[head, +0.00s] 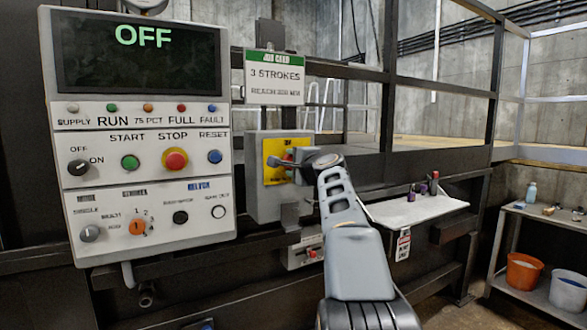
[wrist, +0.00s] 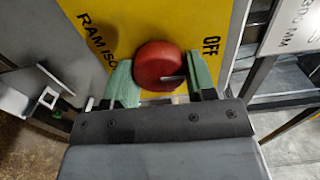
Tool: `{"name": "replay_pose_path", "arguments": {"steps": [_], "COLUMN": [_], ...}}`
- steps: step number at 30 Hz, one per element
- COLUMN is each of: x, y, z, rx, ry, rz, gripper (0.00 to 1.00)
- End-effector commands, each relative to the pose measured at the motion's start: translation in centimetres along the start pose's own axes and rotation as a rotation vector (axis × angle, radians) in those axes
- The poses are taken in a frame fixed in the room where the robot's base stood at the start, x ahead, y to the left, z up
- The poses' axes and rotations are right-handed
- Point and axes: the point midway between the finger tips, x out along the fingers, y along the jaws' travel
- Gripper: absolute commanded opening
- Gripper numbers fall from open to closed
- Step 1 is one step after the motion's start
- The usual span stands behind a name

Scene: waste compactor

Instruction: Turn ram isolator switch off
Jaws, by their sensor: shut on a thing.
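The ram isolator switch is a red round knob (wrist: 158,66) on a yellow plate (wrist: 130,20) in the wrist view. The plate reads "RAM ISO..." at left and "OFF" at right. A dark pointer mark on the knob's face points roughly right, below the OFF lettering. My gripper (wrist: 163,82) has its green fingers on both sides of the knob, shut on it. In the head view the yellow plate (head: 272,172) sits on a grey box, and my gripper (head: 290,163) reaches it from the right. The knob is mostly hidden there by my gripper.
A control panel (head: 150,215) with a screen reading OFF stands left of the isolator box (head: 262,205). A "3 STROKES" sign (head: 274,80) hangs above. A white shelf (head: 415,208) with small bottles and a cart (head: 545,215) with buckets beneath stand at right.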

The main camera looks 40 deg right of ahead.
Motion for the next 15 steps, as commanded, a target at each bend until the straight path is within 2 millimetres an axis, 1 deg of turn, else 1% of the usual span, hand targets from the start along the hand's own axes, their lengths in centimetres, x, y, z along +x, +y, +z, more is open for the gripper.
{"name": "replay_pose_path", "arguments": {"steps": [6,15], "x": [0.03,0.02], "y": [0.11,0.06], "z": [0.0,0.01], "rx": [-0.036,-0.043], "ry": [-0.001,-0.001], "rz": [0.002,0.002], "gripper": [0.27,0.27]}}
